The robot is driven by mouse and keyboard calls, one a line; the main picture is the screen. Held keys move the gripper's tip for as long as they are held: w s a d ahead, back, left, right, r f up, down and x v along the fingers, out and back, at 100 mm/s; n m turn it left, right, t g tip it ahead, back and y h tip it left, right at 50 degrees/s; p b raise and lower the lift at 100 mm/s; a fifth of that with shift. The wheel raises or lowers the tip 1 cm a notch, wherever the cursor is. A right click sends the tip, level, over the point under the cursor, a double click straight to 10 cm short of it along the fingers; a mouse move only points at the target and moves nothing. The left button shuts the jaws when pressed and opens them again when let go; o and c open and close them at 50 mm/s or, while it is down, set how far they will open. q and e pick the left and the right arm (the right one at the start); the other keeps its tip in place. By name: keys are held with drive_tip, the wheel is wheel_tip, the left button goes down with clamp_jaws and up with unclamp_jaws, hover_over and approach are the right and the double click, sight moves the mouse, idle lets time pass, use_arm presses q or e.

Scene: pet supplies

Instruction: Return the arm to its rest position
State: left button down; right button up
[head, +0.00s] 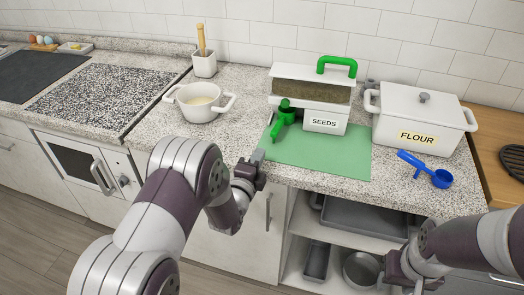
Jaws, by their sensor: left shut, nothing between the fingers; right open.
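My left gripper (251,171) is in the middle of the head view, at the counter's front edge beside the left side of the green mat (330,161). It is shut and empty. My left arm reaches in from the bottom left. My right gripper (391,278) is at the lower right, low in front of the open shelves, below counter height. It is open, and nothing shows in it. My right arm comes in from the right edge.
A white SEEDS container (323,123) with a green scoop (285,119) stands at the mat's back. A FLOUR container (421,118), blue scoop (439,177) and white pot (198,103) stand on the counter. Shelves below hold a dark tray (365,215) and metal pans (362,270).

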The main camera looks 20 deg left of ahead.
use_arm(q)
drive_tip(key=s+a+f+n+g+y+p, duration=0.1)
drive_tip(key=s+f+n+g, duration=0.45)
drive_tip(key=s, duration=0.25)
drive_tip(key=s+a+f+n+g, duration=0.1)
drive_tip(key=s+f+n+g, duration=0.3)
drive_tip(key=s+n+g, duration=0.25)
drive_tip(key=s+d+r+n+g+p, duration=0.1)
drive_tip(key=s+r+n+g+p, duration=0.3)
drive_tip(key=s+r, duration=0.7)
wheel_tip(320, 180, up, 2)
drive_tip(key=n, duration=0.2)
drive_tip(key=shift+s+r+n+g+y, duration=0.15)
drive_tip(key=shift+s+n+g+y, duration=0.15)
drive_tip(key=shift+n, duration=0.1)
